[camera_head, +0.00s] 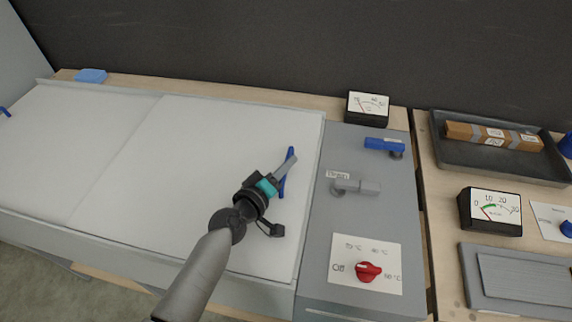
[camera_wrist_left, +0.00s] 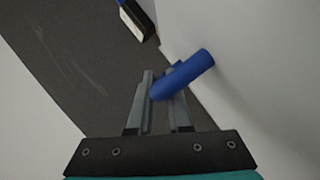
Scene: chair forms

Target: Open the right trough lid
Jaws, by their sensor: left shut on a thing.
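The right trough lid (camera_head: 215,145) is a flat white panel on the counter and looks closed in the head view. A blue bar handle (camera_head: 289,158) stands near its right edge. My left gripper (camera_head: 284,169) reaches in from the front and is shut on this handle. In the left wrist view the blue handle (camera_wrist_left: 183,74) lies slanted between the two grey fingers, its rounded end sticking out to the upper right. The fingers cover part of the handle. My right gripper is not in view.
The left lid (camera_head: 75,140) adjoins on the left. Right of the trough, a grey panel carries a blue tap (camera_head: 383,145), a grey drain lever (camera_head: 355,185) and a red knob (camera_head: 368,271). A gauge (camera_head: 367,107) stands behind, near the dark wall (camera_head: 280,45).

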